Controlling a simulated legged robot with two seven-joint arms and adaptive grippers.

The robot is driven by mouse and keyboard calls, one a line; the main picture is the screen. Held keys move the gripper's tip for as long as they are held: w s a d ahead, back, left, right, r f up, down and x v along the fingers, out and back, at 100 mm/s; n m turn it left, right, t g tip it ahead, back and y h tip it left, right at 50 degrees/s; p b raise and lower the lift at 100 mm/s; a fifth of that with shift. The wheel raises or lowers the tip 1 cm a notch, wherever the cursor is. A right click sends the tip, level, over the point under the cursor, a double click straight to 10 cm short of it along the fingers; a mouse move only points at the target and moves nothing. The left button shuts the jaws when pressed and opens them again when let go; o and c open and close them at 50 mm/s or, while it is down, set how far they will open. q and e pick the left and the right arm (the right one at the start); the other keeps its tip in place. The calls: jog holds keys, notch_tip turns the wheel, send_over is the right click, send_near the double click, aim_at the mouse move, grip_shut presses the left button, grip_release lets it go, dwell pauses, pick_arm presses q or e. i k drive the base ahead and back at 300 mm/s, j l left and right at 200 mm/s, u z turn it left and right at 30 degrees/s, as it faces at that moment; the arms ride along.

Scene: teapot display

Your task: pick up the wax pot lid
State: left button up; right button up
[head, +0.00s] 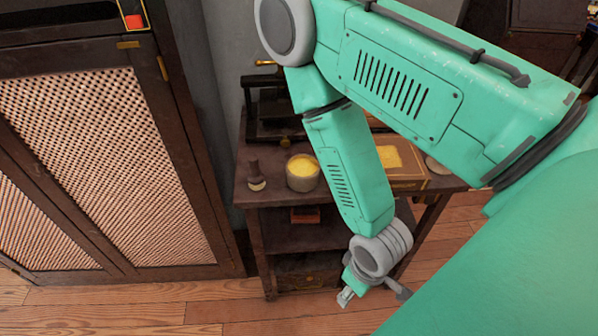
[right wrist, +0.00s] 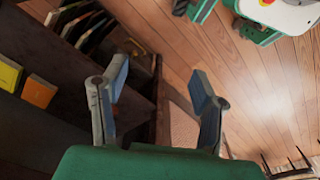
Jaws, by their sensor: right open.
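The wax pot (head: 302,174), a pale round pot filled with yellow wax, stands uncovered on the dark side table (head: 262,197). A pale rounded object (head: 437,166) lies at the table's right end, partly hidden by my arm; I cannot tell whether it is the lid. My right gripper (head: 372,293) hangs low in front of the table, below its top and apart from the pot. In the right wrist view the gripper (right wrist: 162,85) is open with nothing between its fingers. My left gripper is not in view.
A dark-handled stamp or brush (head: 256,176) stands left of the pot. A box with a yellow top (head: 392,158) is partly behind my arm. A black press-like device (head: 275,110) stands at the back. A lattice-door cabinet (head: 100,160) is at left. Floor in front is clear.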

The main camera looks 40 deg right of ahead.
aim_at(432, 164)
jog(key=z, duration=2.2)
jog(key=i+l+u, duration=0.15)
jog(key=l, duration=0.3)
jog(key=i+l+u, duration=0.1)
jog(key=l, duration=0.3)
jog(key=i+l+u, duration=0.15)
jog(key=l, duration=0.3)
